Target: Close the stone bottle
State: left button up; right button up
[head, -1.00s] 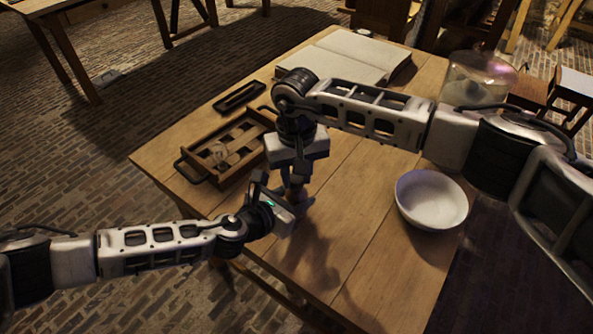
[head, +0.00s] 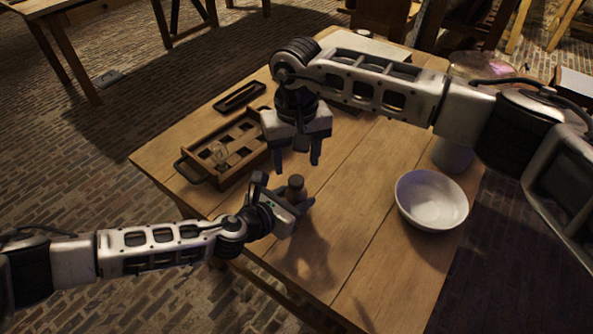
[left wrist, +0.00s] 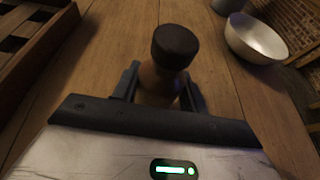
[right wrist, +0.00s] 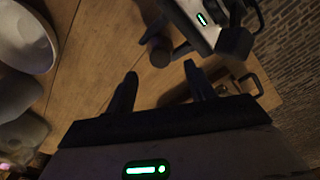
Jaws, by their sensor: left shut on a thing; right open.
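The stone bottle (head: 294,193) stands upright near the front of the wooden table, with a dark stopper (left wrist: 175,44) seated on its top in the left wrist view. My left gripper (head: 303,205) is shut around the bottle's body, below the stopper; its fingers show on both sides in the left wrist view (left wrist: 157,88). My right gripper (head: 308,160) is open and empty, above and a little behind the bottle, fingers pointing down. The bottle's dark top also shows in the right wrist view (right wrist: 160,55), beyond the open fingers. The lower body is partly hidden by the left gripper.
A wooden tray (head: 205,177) with compartments and a glass item lies left of the bottle. A small dark tray (head: 239,97) is behind it. A white bowl (head: 431,199) stands right, with a pale container (head: 453,154) behind it. The table's front middle is clear.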

notch_tip(320, 180, up, 6)
jog(key=shift+r, duration=0.25)
pick_arm(q)
jog(key=o, duration=1.5)
jog(key=shift+c, duration=0.2)
jog(key=p+v, duration=0.1)
jog(key=v, duration=1.5)
pick_arm(e)
jog(key=shift+r, duration=0.6)
pick_arm(q)
jog(key=shift+f, duration=0.15)
